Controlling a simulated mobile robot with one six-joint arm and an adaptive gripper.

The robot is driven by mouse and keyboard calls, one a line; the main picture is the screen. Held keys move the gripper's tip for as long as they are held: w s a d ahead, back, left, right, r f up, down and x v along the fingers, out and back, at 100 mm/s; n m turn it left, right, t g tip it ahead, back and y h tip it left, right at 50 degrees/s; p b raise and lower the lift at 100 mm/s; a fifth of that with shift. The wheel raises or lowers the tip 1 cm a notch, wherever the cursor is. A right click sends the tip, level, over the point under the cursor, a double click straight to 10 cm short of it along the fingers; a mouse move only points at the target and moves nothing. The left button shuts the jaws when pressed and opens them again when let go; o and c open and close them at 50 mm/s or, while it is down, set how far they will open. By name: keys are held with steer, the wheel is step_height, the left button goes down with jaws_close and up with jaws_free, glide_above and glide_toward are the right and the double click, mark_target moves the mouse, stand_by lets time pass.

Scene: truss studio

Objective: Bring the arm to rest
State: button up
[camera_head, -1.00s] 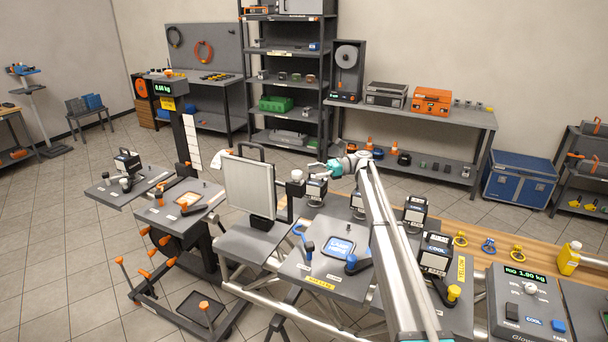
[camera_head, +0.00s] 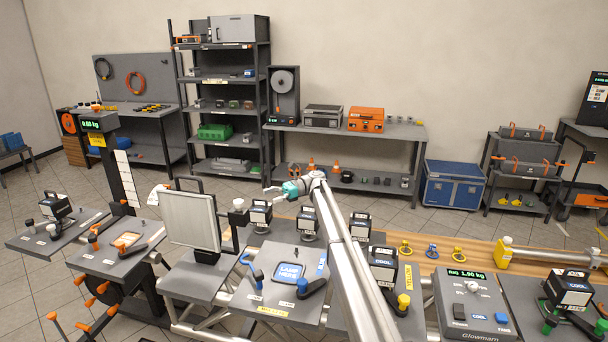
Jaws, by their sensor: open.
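My arm reaches from the bottom middle up over the workbench, and its teal wrist shows near the picture's middle. My gripper (camera_head: 272,191) is at the arm's far end, pointing left. Its jaws are small in view; they are open and nothing shows between them. It hangs above and behind the small black lamp blocks (camera_head: 260,212) and to the right of the upright pale panel (camera_head: 193,221). It looks apart from both, though the exact distance cannot be told.
Below the arm are a grey plate with a blue-framed label pad (camera_head: 289,273) and black blocks marked COOL (camera_head: 383,265). Shelves (camera_head: 222,100) and a blue chest (camera_head: 453,185) line the back wall.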

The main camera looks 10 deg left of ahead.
steer(key=s+d+f+n+t+h, duration=0.3)
steer(key=s+d+f, duration=0.3)
steer(key=s+d, duration=0.6)
steer(key=s+d+f+n+t+h, duration=0.3)
steer(key=s+d+f+h, duration=0.3)
steer(key=s+d, duration=0.7)
steer(key=s+d+f+n+t+h, duration=0.3)
steer(key=s+d, duration=1)
steer(key=d, duration=0.6)
step_height(320, 180, down, 3)
steer(key=t+h, duration=0.1)
steer(key=t, duration=0.1)
steer(key=shift+s+n+t, duration=0.25)
steer(key=shift+n+t, duration=0.05)
steer(key=shift+f, duration=0.1)
